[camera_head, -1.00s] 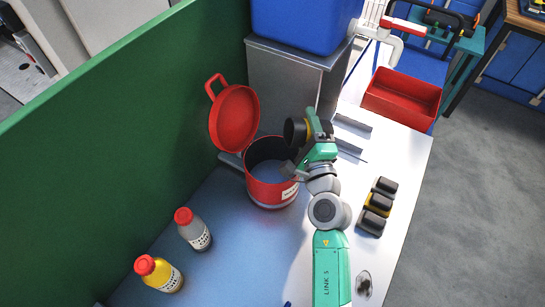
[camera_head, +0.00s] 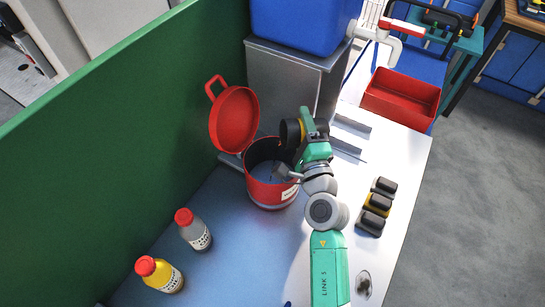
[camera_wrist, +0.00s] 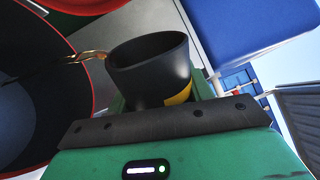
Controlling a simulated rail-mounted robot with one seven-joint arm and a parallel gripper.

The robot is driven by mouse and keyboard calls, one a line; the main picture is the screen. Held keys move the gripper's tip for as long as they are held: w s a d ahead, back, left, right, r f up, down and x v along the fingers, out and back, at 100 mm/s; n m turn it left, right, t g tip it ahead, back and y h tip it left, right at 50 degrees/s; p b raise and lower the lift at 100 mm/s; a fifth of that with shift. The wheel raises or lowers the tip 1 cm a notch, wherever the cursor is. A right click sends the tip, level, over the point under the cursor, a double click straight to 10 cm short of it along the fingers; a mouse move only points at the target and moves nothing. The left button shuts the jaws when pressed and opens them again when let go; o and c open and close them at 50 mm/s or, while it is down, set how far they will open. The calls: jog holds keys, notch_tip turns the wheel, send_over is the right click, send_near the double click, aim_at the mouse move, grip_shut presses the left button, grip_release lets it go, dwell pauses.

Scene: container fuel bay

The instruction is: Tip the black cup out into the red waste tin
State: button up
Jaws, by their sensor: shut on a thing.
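The black cup (camera_head: 290,133) is tilted on its side at the upper right of the red waste tin's mouth. My gripper (camera_head: 303,129) is shut on the cup, around a yellow band. The wrist view shows the cup (camera_wrist: 150,65) close up, with a thin amber strand (camera_wrist: 88,56) running from its rim towards the tin. The red waste tin (camera_head: 268,192) stands upright on the bench with its red lid (camera_head: 234,118) hinged open behind it. The tin's inside (camera_wrist: 35,95) fills the left of the wrist view. The cup's inside is mostly hidden.
A grey bottle (camera_head: 194,230) and a yellow bottle (camera_head: 160,274), both red-capped, stand at the lower left. A green partition (camera_head: 120,130) borders the bench. Dark blocks (camera_head: 376,203) lie right of my arm. A red bin (camera_head: 402,97) is at the far right.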

jog(key=shift+a+f+n+b, duration=0.15)
jog(key=shift+f+n+b, duration=0.25)
jog(key=shift+n+b, duration=0.75)
jog(key=shift+a+r+n+y+b, duration=0.35)
jog(key=shift+n+b, duration=0.3)
jog(key=shift+n, duration=0.3)
